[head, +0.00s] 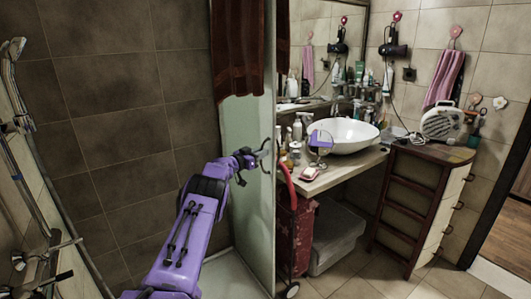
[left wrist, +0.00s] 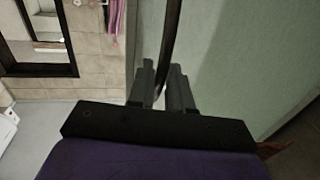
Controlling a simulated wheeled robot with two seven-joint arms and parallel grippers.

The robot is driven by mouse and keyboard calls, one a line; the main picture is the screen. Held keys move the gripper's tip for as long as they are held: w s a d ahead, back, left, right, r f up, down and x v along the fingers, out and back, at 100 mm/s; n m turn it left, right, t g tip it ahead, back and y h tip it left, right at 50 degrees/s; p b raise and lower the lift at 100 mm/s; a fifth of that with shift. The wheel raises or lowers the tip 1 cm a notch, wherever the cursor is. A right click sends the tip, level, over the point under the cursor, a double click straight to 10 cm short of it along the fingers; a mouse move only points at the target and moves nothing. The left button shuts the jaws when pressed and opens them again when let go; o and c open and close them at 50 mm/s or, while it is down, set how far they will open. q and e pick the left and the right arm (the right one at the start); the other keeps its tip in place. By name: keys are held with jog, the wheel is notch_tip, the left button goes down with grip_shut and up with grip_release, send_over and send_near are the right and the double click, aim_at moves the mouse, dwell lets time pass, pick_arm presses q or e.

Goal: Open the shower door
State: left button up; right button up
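The shower door (head: 245,130) is a pale, greenish glass panel at the middle of the head view, and its surface fills the right of the left wrist view (left wrist: 240,50). Its handle (left wrist: 171,35) is a thin dark curved bar running between my left gripper's fingers in the left wrist view. My left gripper (head: 262,156) is at the door's edge, its purple arm reaching up from below. In the left wrist view its two grey fingers (left wrist: 163,88) lie closely on both sides of the bar, with little gap visible. My right gripper does not show.
A dark red towel (head: 238,50) hangs over the door's top. To the right stand a washbasin (head: 345,135) on a counter, a red cart (head: 293,235), a grey box (head: 336,240) and a wooden cabinet (head: 415,205). Shower fittings (head: 25,125) line the left wall.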

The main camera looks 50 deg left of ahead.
pick_arm(q)
jog(key=shift+o, duration=0.7)
jog(key=shift+s, duration=0.15)
jog(key=shift+s+d+r, duration=0.1)
jog(key=shift+r, duration=0.1)
jog(key=s+d+b, duration=0.1)
jog(key=s+b, duration=0.1)
jog(key=s, duration=0.8)
jog(key=shift+s+d+r, duration=0.15)
jog(key=shift+s+d, duration=0.05)
jog(key=shift+s, duration=0.2)
jog(key=shift+a, duration=0.1)
jog(key=shift+s+a, duration=0.1)
